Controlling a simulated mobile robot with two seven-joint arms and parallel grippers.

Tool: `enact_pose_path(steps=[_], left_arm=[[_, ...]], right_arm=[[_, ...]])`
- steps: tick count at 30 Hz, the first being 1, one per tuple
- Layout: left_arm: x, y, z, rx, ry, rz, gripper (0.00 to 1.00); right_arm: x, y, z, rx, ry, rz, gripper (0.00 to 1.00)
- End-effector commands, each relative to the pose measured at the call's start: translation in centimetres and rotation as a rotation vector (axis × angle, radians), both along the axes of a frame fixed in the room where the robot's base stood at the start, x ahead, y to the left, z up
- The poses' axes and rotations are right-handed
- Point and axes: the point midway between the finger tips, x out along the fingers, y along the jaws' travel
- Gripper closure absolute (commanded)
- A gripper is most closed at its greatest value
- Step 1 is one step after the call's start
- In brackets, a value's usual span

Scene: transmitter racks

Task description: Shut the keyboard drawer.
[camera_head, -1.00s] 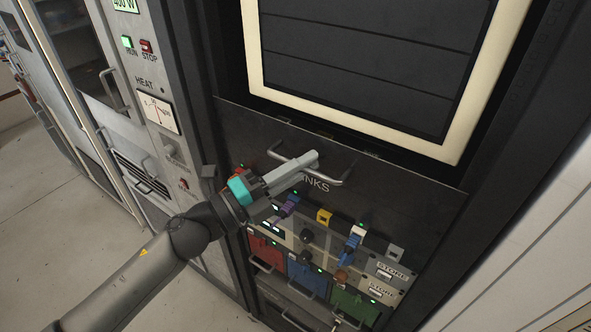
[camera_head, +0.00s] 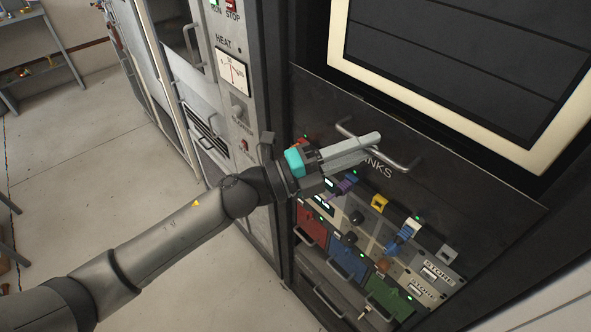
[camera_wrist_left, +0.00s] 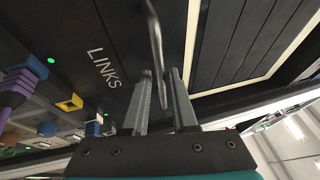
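A dark panel (camera_head: 440,190) lettered LINKS sits below a cream frame and carries a metal bar handle (camera_head: 405,163). No part is clearly marked as a keyboard drawer, and I cannot tell how far this panel stands out. My left gripper (camera_head: 376,140) reaches across the handle. My right gripper is out of view.
Below the panel are plug-in units with coloured connectors, including a yellow one (camera_head: 379,202), and a green module (camera_head: 388,298). The cream-framed dark screen (camera_head: 470,50) is above. A meter cabinet (camera_head: 232,74) stands left. Floor (camera_head: 110,170) is clear further left.

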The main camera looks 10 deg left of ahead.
Motion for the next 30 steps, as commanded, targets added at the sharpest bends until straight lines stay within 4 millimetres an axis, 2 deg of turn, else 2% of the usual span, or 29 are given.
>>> enact_pose_path(steps=[9, 18, 24, 30], left_arm=[[-3.2, 5.2, -1.5, 0.003, 0.003, 0.0, 0.74], [-5.7, 9.2, -2.2, 0.003, 0.002, 0.0, 0.74], [-6.6, 10.9, -2.5, 0.001, 0.001, 0.001, 0.74], [-7.0, 11.5, -2.4, 0.0, -0.002, -0.001, 0.74]], right_arm=[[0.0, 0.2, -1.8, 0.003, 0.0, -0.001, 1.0], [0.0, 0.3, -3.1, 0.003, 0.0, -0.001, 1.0], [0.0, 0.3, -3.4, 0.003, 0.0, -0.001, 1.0], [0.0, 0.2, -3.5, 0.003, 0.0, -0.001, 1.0]])
